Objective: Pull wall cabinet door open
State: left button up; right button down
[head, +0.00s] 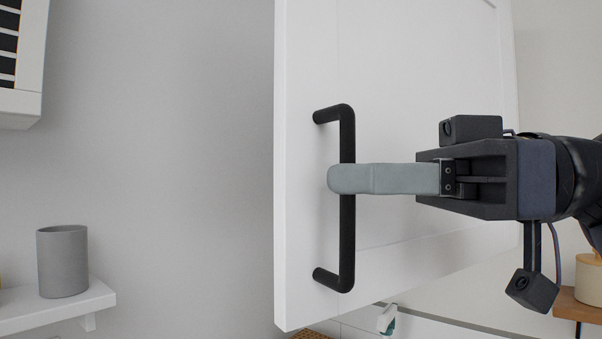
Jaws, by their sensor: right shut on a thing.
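The white wall cabinet door (420,70) fills the middle and right of the head view. A black vertical bar handle (347,245) is fixed near its left edge. My right gripper (343,179) comes in from the right, with its grey fingers level and shut around the middle of the handle's bar. The fingers hide that short stretch of the bar. The door's narrow left side edge shows, and its lower edge slants up to the right. The cabinet's inside is not seen, so I cannot tell how far the door stands from its frame. My left gripper is not in view.
A grey cup (63,262) stands on a white shelf (55,306) at lower left. A white-framed unit with dark slats (22,50) hangs at upper left. The bare wall (180,150) left of the door is clear. A beige container (589,279) sits at lower right.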

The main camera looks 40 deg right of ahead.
jog(key=s+d+n+g+y+p, duration=0.1)
jog(key=s+n+g+y+p, duration=0.1)
jog(key=s, duration=1)
jog(key=n+g+y, duration=0.1)
jog(key=g, duration=0.1)
jog(key=shift+s+n+g, duration=0.3)
jog(key=shift+g, duration=0.1)
jog(key=shift+d+r, duration=0.1)
jog(key=c, duration=1.5)
grip_release()
jog(key=p+v, duration=0.1)
jog(key=v, duration=0.6)
jog(key=shift+s+d, duration=0.15)
jog(key=shift+d, duration=0.2)
